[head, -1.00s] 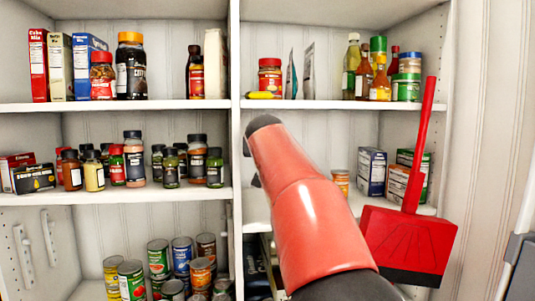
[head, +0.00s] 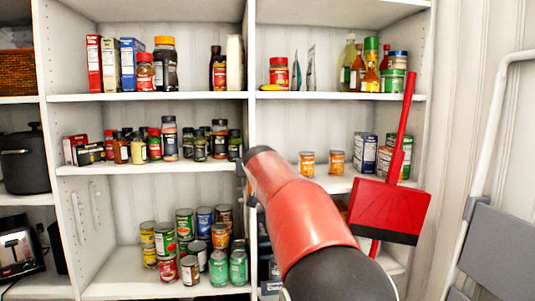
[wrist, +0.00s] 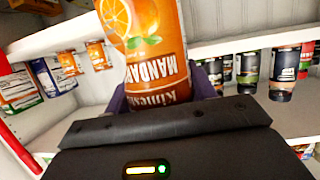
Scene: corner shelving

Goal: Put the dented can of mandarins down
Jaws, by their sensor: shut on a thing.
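The can of mandarins (wrist: 158,60), with an orange and white label, fills the middle of the wrist view, its lettering upside down in that picture. My gripper (wrist: 163,95) is shut on it, with purple fingers on either side. No dent shows on the visible side, and the can's far end is out of frame. In the head view my red arm hides the gripper and the can. Two similar orange-labelled containers (head: 307,162) (head: 337,161) stand on the right middle shelf (head: 362,184).
Spice jars (head: 170,140) crowd the left middle shelf. Several food cans (head: 185,228) stand on the lower left shelf. Boxes (head: 364,155) stand right of the orange containers. A red dustpan (head: 388,208) hangs in front of the right shelves. A divider (head: 250,70) separates the bays.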

